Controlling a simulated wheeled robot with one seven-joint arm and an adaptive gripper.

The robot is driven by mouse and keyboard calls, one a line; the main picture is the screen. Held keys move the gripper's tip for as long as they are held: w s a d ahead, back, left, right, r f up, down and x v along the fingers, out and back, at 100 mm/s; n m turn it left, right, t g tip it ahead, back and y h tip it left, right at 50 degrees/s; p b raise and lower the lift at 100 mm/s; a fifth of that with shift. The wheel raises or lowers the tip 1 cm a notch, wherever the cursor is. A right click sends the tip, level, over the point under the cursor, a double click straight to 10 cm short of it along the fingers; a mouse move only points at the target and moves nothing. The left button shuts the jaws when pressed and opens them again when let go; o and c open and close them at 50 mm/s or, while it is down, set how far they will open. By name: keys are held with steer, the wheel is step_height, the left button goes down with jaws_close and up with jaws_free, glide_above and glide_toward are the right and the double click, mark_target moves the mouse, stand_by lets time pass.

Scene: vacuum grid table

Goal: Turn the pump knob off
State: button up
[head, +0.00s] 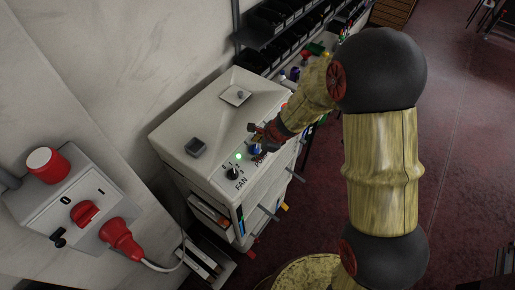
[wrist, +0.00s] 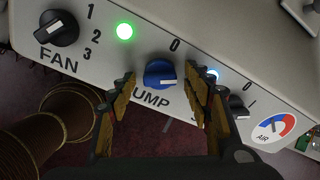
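The pump knob (wrist: 160,73) is blue and round, on the slanted pale front panel (wrist: 190,22). It sits just below a "0" mark, with the PUMP label partly covered by my gripper. A pale streak shows on its face, but I cannot tell clearly which way its pointer faces. My gripper (wrist: 160,76) is open, with one finger on each side of the knob and a small gap on both sides. In the head view my gripper (head: 259,141) is at the cabinet's panel, and the blue knob (head: 255,149) is partly hidden behind it.
A lit green lamp (wrist: 124,31) and the black FAN knob (wrist: 58,28) are left of the pump knob. A bluish lamp (wrist: 213,74), another black knob (wrist: 238,106) and an AIR gauge (wrist: 272,129) are right. A wall switch box (head: 75,205) with red parts stands nearer.

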steer(key=shift+c, duration=1.2)
steer(key=c, duration=0.9)
